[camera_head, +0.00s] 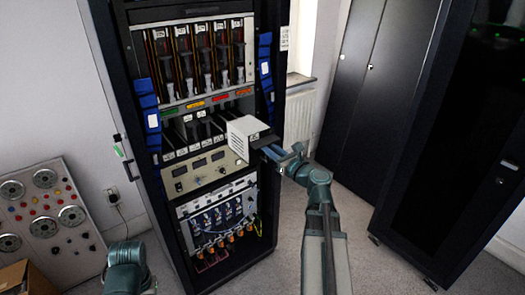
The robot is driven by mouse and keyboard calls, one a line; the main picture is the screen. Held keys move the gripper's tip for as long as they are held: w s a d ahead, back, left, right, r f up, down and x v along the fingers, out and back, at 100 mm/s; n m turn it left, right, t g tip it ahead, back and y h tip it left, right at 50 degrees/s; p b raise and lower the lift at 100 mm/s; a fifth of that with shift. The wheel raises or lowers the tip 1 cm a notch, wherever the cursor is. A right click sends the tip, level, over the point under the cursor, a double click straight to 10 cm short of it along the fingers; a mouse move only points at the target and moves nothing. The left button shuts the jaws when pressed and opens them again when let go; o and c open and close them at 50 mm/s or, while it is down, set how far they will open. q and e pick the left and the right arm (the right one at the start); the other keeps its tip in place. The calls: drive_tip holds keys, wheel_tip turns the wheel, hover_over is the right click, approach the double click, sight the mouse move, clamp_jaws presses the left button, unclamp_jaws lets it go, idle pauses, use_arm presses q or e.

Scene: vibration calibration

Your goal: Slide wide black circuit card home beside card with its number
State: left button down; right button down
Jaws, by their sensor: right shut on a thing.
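My right gripper (272,151) is shut at the rack's right front edge, on a dark flat piece (264,141) that looks like the wide black circuit card. A pale vented box (246,137) touches or overlaps this piece on its left; I cannot tell whether they are joined. The card shelf (172,136) in the rack holds several dark upright cards with white labels at their feet. The numbers are too small to read, and the pale box hides the shelf's right end. Of my left arm only a link shows at the bottom left; its gripper is out of view.
Tall cards (181,58) fill the rack's upper bay, above a strip of coloured labels. A control panel (196,170) and a cable bay (222,216) lie below. Blue blocks line both rack posts. A black cabinet (440,130) stands at right, with open floor between.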

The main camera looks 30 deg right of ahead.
drive_tip(key=shift+w+a, duration=0.15)
drive_tip(key=shift+w, duration=1.35)
drive_tip(key=shift+w+a, duration=0.15)
drive_tip(key=shift+w, duration=1.35)
drive_tip(key=shift+w+a, duration=0.15)
drive_tip(key=shift+w, duration=1.7)
drive_tip(key=shift+w+a, duration=0.15)
drive_tip(key=shift+w, duration=0.95)
drive_tip(key=shift+w+a, duration=0.1)
drive_tip(key=shift+w, duration=0.95)
drive_tip(key=shift+w+a, duration=0.15)
drive_tip(key=shift+w, duration=1.85)
